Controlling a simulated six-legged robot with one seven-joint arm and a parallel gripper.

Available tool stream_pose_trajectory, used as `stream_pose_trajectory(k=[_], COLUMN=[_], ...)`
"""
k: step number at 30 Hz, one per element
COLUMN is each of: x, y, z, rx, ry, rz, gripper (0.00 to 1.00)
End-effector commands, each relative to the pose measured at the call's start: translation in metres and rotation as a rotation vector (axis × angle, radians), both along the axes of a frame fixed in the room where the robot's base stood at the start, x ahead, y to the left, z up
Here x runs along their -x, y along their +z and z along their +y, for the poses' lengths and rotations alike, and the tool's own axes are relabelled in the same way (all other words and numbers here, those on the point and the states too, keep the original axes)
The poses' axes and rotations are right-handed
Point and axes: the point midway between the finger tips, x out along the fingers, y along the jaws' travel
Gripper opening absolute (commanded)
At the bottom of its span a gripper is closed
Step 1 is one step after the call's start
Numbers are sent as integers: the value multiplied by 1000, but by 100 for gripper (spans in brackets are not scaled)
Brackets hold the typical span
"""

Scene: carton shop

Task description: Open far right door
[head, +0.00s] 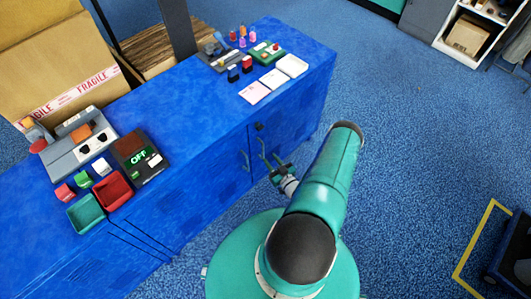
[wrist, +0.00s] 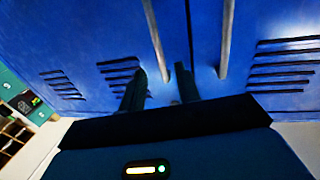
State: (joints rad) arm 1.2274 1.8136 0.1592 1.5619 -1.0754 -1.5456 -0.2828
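The far right door (head: 298,122) is on the front of the blue cabinet and looks shut. Its bar handle (head: 263,148) stands beside the seam, right of another door's handle (head: 246,161). My gripper (head: 281,171) is close to the far right door's handle in the head view. In the wrist view my gripper (wrist: 161,88) has its two dark fingers apart. One bar handle (wrist: 154,40) shows between the fingers in the picture; contact cannot be told. A second handle (wrist: 227,40) is to the right, across the dark seam.
The cabinet top (head: 190,100) carries a grey machine, small red and green bins (head: 86,213), a black OFF panel (head: 140,158) and white trays. A carton (head: 60,60) stands behind. Blue carpet (head: 420,150) is clear at right, before a yellow floor line (head: 472,245).

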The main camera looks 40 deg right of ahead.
Motion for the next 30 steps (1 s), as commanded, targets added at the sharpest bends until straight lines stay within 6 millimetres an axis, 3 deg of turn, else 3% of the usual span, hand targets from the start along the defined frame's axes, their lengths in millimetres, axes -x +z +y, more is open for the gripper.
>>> stream_pose_trajectory(k=[3,9,19,24,30], x=[-23,-47,-52,-52,-51], y=[0,0,0,0,0], z=[-3,-8,-9,-8,-8], rx=[0,0,0,0,0], ry=[2,0,0,0,1], rz=[-2,1,1,1,1], gripper=[33,33,33,1,0])
